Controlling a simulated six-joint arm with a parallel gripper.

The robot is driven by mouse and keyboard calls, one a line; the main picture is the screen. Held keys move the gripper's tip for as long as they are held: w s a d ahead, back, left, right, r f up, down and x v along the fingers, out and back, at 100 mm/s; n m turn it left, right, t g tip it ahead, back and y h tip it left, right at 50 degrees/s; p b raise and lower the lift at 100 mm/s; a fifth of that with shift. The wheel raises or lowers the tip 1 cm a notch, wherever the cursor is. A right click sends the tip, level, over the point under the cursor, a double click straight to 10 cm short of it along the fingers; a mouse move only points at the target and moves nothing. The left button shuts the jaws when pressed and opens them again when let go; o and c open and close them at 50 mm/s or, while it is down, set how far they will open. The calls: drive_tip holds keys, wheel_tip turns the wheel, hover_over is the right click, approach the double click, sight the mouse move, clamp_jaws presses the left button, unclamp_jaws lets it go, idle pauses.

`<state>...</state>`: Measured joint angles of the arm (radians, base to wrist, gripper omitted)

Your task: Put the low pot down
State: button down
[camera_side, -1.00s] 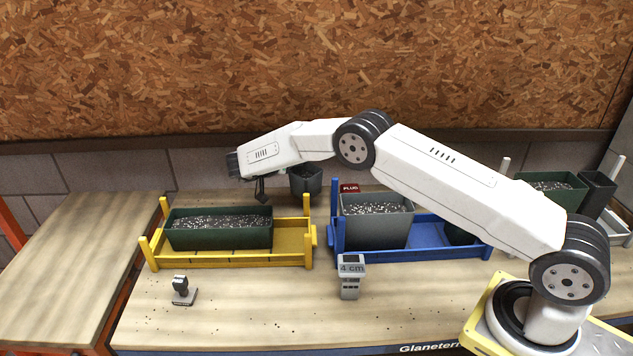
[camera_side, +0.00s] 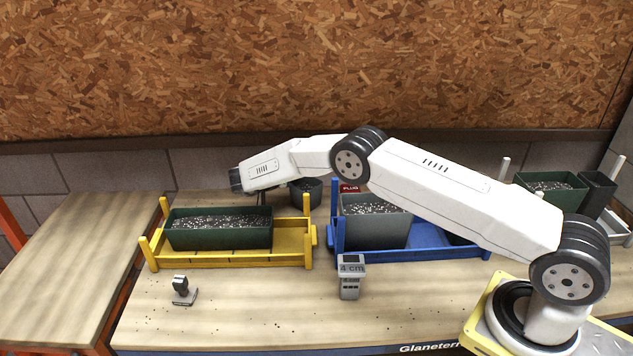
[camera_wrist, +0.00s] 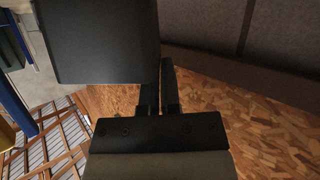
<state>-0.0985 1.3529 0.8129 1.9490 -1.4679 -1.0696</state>
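The low pot (camera_side: 306,194) is a dark grey tub behind the right end of the yellow rack. My arm hides part of its top. In the wrist view, a large dark block that looks like its side (camera_wrist: 97,40) fills the upper left. My gripper (camera_side: 262,196) is in front of the back wall, left of the pot, its fingers mostly hidden. In the wrist view the gripper (camera_wrist: 161,95) has its fingers close together at the block's right edge, apparently shut on the pot's wall. I cannot tell whether the pot's base touches the table.
The yellow rack (camera_side: 226,260) holds a green trough (camera_side: 220,237) of soil. The blue rack (camera_side: 440,250) holds a grey pot (camera_side: 376,232). A 4 cm block (camera_side: 350,280) and a stamp (camera_side: 182,290) stand in front.

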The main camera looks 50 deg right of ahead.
drive_tip(key=c, duration=0.8)
unclamp_jaws()
drive_tip(key=shift+c, duration=0.2)
drive_tip(key=shift+r, duration=0.2)
drive_tip(key=shift+a+r, duration=0.45)
drive_tip(key=shift+r, duration=0.9)
drive_tip(key=shift+a+r, duration=0.5)
drive_tip(key=shift+r, duration=0.8)
drive_tip(key=shift+a+r, duration=0.45)
drive_tip(key=shift+r, duration=0.9)
